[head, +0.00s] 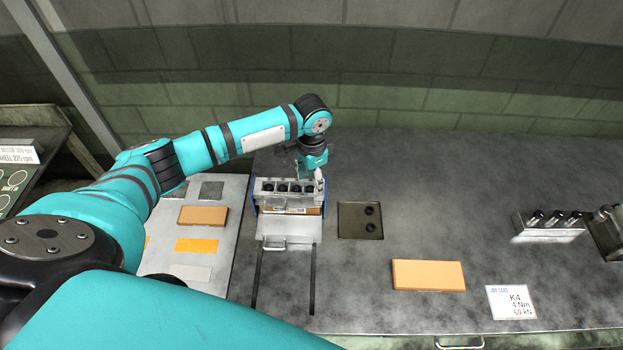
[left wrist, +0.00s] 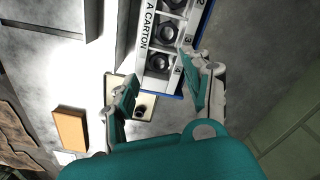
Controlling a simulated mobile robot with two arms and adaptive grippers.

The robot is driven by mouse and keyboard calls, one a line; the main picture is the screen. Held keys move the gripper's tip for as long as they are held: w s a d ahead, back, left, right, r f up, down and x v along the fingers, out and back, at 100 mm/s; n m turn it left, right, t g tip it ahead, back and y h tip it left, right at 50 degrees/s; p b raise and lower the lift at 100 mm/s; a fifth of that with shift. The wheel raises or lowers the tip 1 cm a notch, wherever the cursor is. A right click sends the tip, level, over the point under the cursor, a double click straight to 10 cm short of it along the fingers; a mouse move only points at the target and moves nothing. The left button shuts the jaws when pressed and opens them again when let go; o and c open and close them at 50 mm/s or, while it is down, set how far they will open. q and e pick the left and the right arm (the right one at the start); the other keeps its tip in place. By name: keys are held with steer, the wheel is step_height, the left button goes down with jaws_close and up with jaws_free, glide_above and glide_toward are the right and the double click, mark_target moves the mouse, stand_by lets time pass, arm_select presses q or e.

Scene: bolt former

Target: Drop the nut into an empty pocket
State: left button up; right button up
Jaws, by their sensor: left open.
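The pocketed carton block (head: 265,186) stands on the bench in the head view, with a row of dark pockets along its top. In the left wrist view the carton (left wrist: 148,38), lettered "A CARTON", has numbered square pockets, several holding dark hex nuts (left wrist: 168,32). A nut (left wrist: 160,63) sits in a pocket near the open jaws. My left gripper (head: 319,178) is at the carton's right end; in the left wrist view its fingers (left wrist: 160,68) are spread on either side of that end, with nothing between them held. My right gripper is out of view.
A shallow plate (head: 347,230) with two dark round spots lies right of the carton. An orange block (head: 428,275) and a K4 card (head: 510,302) lie further right. Two dark rails (head: 257,280) run in front of the carton.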

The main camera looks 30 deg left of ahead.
arm_select(q)
step_height(320, 180, up, 11)
steer(key=shift+r, duration=0.2)
stand_by(0.6)
